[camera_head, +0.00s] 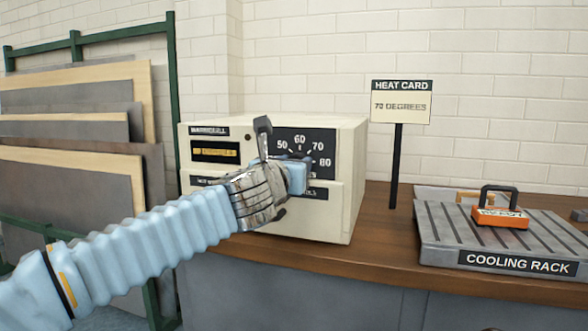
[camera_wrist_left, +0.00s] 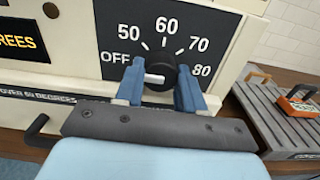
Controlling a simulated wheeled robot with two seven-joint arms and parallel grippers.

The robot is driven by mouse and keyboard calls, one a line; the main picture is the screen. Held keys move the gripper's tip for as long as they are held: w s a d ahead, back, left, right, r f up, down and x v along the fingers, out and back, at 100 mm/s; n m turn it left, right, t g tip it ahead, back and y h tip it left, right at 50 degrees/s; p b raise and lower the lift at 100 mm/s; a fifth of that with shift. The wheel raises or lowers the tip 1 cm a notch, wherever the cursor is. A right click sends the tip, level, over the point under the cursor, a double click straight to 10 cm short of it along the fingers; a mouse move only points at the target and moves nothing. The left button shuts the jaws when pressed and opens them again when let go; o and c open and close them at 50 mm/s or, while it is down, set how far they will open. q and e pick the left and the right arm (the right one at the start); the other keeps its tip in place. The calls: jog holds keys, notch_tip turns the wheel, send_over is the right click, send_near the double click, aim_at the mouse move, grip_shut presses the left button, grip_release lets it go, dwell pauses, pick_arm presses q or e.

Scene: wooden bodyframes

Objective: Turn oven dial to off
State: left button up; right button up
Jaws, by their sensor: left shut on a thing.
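The oven (camera_head: 335,195) is a cream box on the counter, with a black dial plate marked OFF, 50, 60, 70 and 80. The black dial (camera_wrist_left: 160,66) shows in the left wrist view, with a white pointer bar lying toward the left, near OFF. My left gripper (camera_wrist_left: 160,88) is shut on the dial, with one blue finger on each side of it. In the head view, my left gripper (camera_head: 297,172) covers the dial and the OFF mark. My right gripper is in neither view.
A heat card (camera_head: 401,107) reading 70 DEGREES stands on a black post right of the oven. A ridged grey cooling rack (camera_head: 450,235) at the right bears an orange block with a black handle (camera_head: 500,216). Boards (camera_head: 70,180) lean in a green frame at the left. Bare wooden counter (camera_head: 385,240) lies between oven and rack.

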pick_arm(q)
jog(key=shift+f, duration=0.2)
dwell(0.4)
jog(key=o, duration=1)
jog(key=shift+r, duration=0.1)
jog(key=shift+o, duration=0.2)
jog(key=b+v, duration=0.1)
jog(key=v, duration=1.2)
jog(key=shift+s, duration=0.35)
jog(key=shift+a, duration=0.1)
